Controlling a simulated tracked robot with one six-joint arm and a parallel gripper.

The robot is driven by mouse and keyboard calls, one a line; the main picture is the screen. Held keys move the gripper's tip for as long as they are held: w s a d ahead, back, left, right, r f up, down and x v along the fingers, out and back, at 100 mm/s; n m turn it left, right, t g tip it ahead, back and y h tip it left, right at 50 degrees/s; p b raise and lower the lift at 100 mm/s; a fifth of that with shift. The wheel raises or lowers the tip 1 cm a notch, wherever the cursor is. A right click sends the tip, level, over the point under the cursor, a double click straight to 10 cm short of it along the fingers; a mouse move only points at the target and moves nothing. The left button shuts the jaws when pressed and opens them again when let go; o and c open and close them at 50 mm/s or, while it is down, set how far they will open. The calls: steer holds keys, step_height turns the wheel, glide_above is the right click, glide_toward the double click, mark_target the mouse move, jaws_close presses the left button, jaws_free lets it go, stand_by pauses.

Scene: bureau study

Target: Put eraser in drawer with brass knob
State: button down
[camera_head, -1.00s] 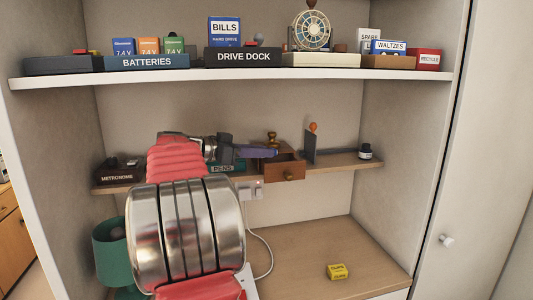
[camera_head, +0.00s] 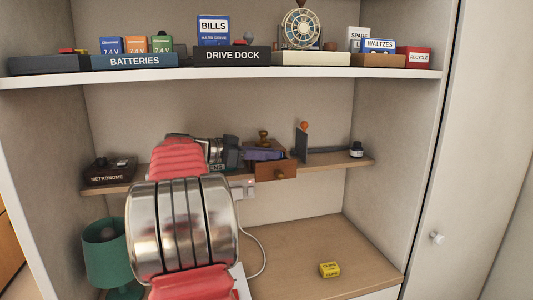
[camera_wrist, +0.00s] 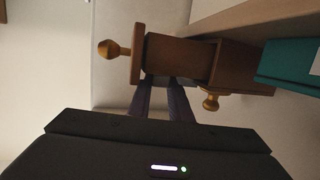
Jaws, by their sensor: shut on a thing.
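The wooden drawer with the brass knob (camera_head: 282,175) stands open in its small box on the middle shelf. In the wrist view its front panel (camera_wrist: 137,60) and round knob (camera_wrist: 108,49) show at the left. My gripper (camera_head: 280,154) is over the open drawer, and in the wrist view its purple fingers (camera_wrist: 165,84) reach down between the front panel and the box (camera_wrist: 245,66). The fingers are shut on a small greyish thing at their tips, which fits the eraser but is mostly hidden. The drawer's inside is hidden from the head view.
A brass-handled stamp (camera_head: 263,137) stands on the box. To its right are an upright dark plate (camera_head: 301,143) and an ink bottle (camera_head: 356,149). A metronome (camera_head: 110,172) is left. The upper shelf (camera_head: 225,75) hangs above.

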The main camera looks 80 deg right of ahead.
steer(key=shift+f, duration=0.15)
stand_by(0.3)
steer(key=c, duration=1.5)
jaws_free()
steer(key=shift+c, duration=0.2)
steer(key=shift+c, duration=1.1)
steer(key=shift+o, duration=0.6)
steer(key=shift+f, duration=0.1)
steer(key=shift+w, duration=0.1)
steer(key=shift+w+a, duration=0.4)
steer(key=shift+o, duration=0.3)
steer(key=v, duration=0.6)
steer(key=shift+d, duration=0.1)
